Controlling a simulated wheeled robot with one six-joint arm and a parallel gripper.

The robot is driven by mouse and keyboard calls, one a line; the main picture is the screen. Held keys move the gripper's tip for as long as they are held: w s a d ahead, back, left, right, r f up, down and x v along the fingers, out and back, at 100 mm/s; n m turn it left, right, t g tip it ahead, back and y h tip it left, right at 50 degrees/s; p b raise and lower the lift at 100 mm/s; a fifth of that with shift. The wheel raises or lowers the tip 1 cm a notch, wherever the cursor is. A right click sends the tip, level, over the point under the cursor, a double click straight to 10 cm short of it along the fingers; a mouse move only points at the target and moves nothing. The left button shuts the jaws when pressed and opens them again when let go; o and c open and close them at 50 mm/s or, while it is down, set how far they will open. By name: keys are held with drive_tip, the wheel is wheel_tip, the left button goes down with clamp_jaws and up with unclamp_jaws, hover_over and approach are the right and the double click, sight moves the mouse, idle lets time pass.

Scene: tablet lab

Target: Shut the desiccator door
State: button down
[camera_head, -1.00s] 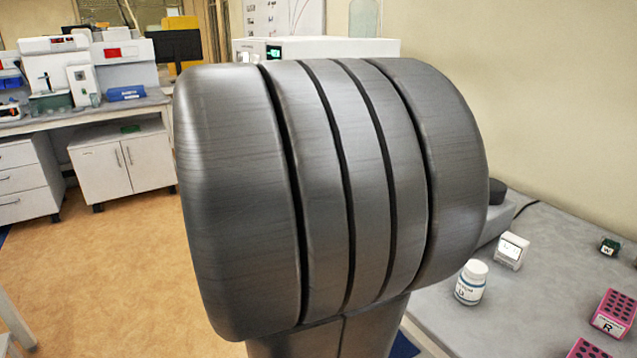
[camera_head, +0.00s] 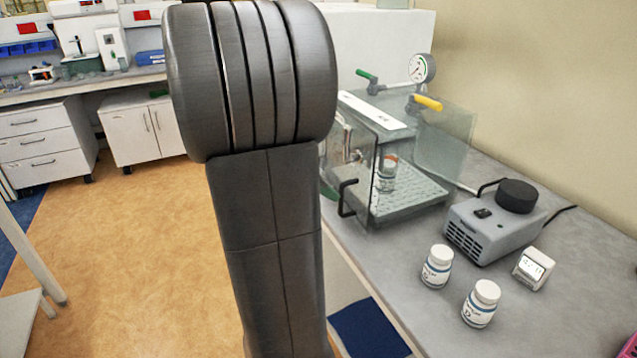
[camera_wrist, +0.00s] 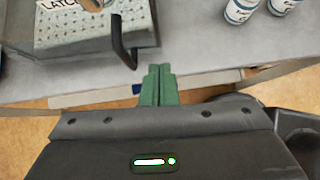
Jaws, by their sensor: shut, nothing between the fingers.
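In the wrist view the handle (camera_wrist: 121,42) hangs just up and left of my gripper (camera_wrist: 158,72). My gripper's green fingers are shut and empty, apart from the handle in the picture. My arm hides most of the gripper in the head view.
A gauge (camera_head: 422,68) and a yellow-handled valve (camera_head: 428,103) sit on top of the desiccator. A grey pump-like unit (camera_head: 488,228), two white bottles (camera_head: 437,266) (camera_head: 481,303) and a small white display box (camera_head: 534,268) stand to its right. Open floor (camera_head: 130,260) lies left.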

sight(368, 193)
drive_tip(key=shift+w+d+f, duration=0.3)
drive_tip(key=shift+d+f, duration=0.2)
drive_tip(key=shift+d, duration=0.6)
drive_tip(key=shift+w+d+f, duration=0.35)
drive_tip(key=shift+d+f, duration=0.1)
drive_tip(key=shift+d, duration=0.65)
drive_tip(key=shift+w+d+f, duration=0.3)
drive_tip(key=shift+d+f, duration=0.2)
drive_tip(key=shift+d, duration=0.6)
drive_tip(key=d, duration=0.1)
drive_tip(key=d+p, duration=0.1)
drive_tip(key=shift+w+d+r, duration=0.1)
drive_tip(key=shift+w+d, duration=0.2)
drive_tip(key=shift+d, duration=0.05)
